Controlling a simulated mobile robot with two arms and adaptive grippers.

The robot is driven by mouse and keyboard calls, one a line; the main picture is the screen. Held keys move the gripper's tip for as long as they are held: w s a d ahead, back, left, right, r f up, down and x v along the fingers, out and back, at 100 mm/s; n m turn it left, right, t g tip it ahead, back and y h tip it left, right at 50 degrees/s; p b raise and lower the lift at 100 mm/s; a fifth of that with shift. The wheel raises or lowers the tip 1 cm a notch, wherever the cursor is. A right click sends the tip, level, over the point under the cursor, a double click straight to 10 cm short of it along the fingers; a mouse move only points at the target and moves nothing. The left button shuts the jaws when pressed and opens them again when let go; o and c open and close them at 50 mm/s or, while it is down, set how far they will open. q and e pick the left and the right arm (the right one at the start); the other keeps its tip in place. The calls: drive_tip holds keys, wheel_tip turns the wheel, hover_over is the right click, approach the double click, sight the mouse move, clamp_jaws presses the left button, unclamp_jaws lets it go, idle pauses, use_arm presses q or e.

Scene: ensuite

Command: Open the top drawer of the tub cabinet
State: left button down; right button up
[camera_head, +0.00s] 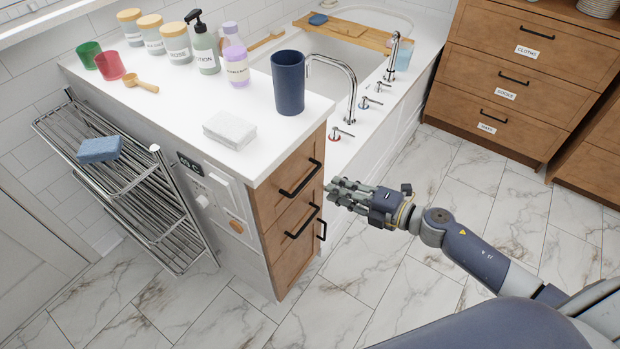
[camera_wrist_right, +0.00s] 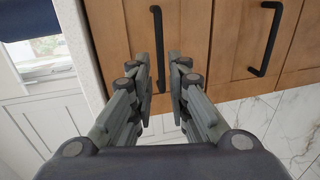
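The tub cabinet has a brown wooden front under a white countertop (camera_head: 200,140). Its top drawer (camera_head: 268,200) is shut, with a black bar handle (camera_head: 300,180). My right gripper (camera_head: 336,190) is open and empty, just right of the cabinet front in the head view. In the right wrist view the top drawer's handle (camera_wrist_right: 158,48) lines up with the gap between my open fingers (camera_wrist_right: 160,75); I cannot tell whether they touch it. A second drawer handle (camera_wrist_right: 266,40) is to its right there, and below in the head view (camera_head: 303,221). My left gripper is not in view.
A dark blue cup (camera_head: 288,82), a folded white cloth (camera_head: 230,130) and several bottles and jars stand on the countertop. A metal towel rack (camera_head: 130,190) is at left. A wooden dresser (camera_head: 515,70) stands at back right. The marble floor (camera_head: 400,260) around my arm is clear.

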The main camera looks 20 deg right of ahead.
sight(308, 177)
drive_tip(key=x, duration=1)
drive_tip(key=shift+p, duration=0.3)
clamp_jaws()
